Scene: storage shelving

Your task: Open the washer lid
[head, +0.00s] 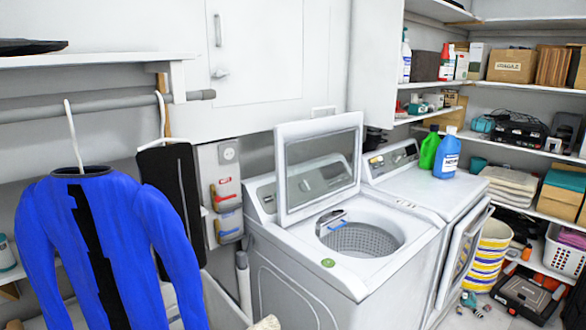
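The washer (285,275) is the white top-loading machine in the middle of the head view. Its lid (319,128), a white frame with a glass pane, stands raised and nearly upright at the back of the opening. The control panel shows through the glass. The perforated metal drum (365,238) is uncovered, with a blue detail near its rim. A round green sticker (328,263) is on the front of the top. Neither of my grippers is in view, so I cannot see where they are relative to the lid.
A second white machine (410,185) stands right of the washer, its front door (466,250) ajar. Green (429,148) and blue (447,153) bottles stand on it. A blue garment (150,235) hangs at left. A striped basket (487,255) and loaded shelves are at right.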

